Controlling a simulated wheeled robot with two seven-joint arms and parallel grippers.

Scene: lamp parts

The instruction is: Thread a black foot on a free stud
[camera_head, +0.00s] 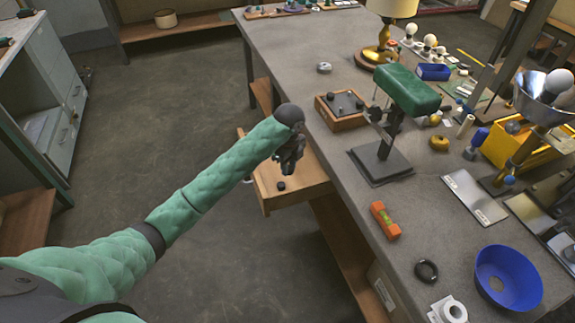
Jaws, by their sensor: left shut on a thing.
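My left gripper (289,168) points down over the open wooden drawer (262,172) at the table's left side. It is shut on a small dark thing that looks like a black foot; the dark fingers mostly hide it. Another black foot (281,186) lies on the drawer floor, just below and left of the fingertips. A wooden block with a dark top (340,110) sits on the table, right of my gripper. Small dark round pieces stand on its top; I cannot tell bare studs from fitted feet. My right gripper is not in view.
A green-shaded lamp (405,90) stands on a dark square base just right of the block. An orange level (385,220), a black ring (426,271) and a blue bowl (508,278) lie nearer the front. The table edge (320,160) runs beside the drawer.

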